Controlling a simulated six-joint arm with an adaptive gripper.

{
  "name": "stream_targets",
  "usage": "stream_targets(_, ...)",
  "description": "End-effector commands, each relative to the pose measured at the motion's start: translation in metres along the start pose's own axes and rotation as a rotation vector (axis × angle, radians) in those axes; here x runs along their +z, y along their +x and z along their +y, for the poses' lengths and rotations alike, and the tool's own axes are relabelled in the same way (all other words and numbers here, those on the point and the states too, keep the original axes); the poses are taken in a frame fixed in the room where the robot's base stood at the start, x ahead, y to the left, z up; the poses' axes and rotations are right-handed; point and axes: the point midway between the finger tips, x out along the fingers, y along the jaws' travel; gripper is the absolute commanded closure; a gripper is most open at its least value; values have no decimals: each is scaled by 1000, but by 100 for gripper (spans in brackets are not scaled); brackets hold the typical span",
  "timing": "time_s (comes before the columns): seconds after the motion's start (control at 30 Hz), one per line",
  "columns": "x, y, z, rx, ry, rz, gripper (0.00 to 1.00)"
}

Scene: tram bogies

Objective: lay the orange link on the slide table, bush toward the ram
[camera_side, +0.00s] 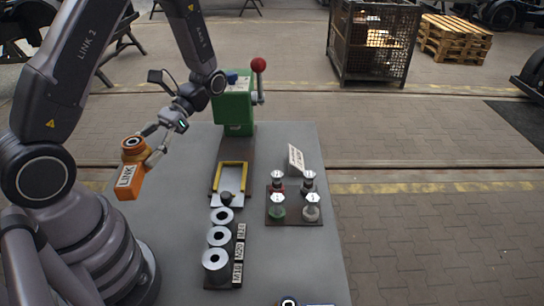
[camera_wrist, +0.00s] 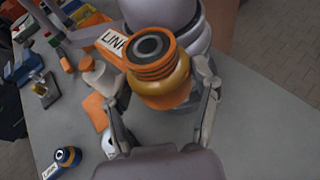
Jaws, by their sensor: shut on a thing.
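The orange link (camera_side: 128,189) hangs in the air left of the bench's middle, with a "LINK" label on its body. Its round bush end (camera_side: 133,147) is uppermost, and the ringed bush faces the wrist camera (camera_wrist: 152,47). My gripper (camera_side: 151,146) is shut on the link near the bush; its fingers show on both sides in the wrist view (camera_wrist: 165,88). The slide table (camera_side: 229,177), with a yellow frame, lies empty in front of the green press (camera_side: 236,108). The link is left of it and apart from it. The ram cannot be made out clearly.
Several metal rings (camera_side: 219,236) stand in a labelled row in front of the slide table. A rack (camera_side: 294,217) with several knobbed pieces and a sign stands to the right. A blue-ended labelled piece (camera_wrist: 67,156) lies on the bench. The bench's right side is mostly bare.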

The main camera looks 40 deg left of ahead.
Motion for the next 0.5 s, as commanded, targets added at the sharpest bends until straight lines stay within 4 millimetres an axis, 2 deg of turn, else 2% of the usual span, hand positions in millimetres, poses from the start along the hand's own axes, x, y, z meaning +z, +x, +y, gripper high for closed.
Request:
stream_targets(0.1,5,-4,-43,-242,98,-1,80)
stream_targets(0.2,8,-14,-73,-411,168,-1,80)
stream_targets(0.3,9,-26,-96,-547,223,0,80)
stream_targets(0.5,11,-48,-126,-739,301,-1,80)
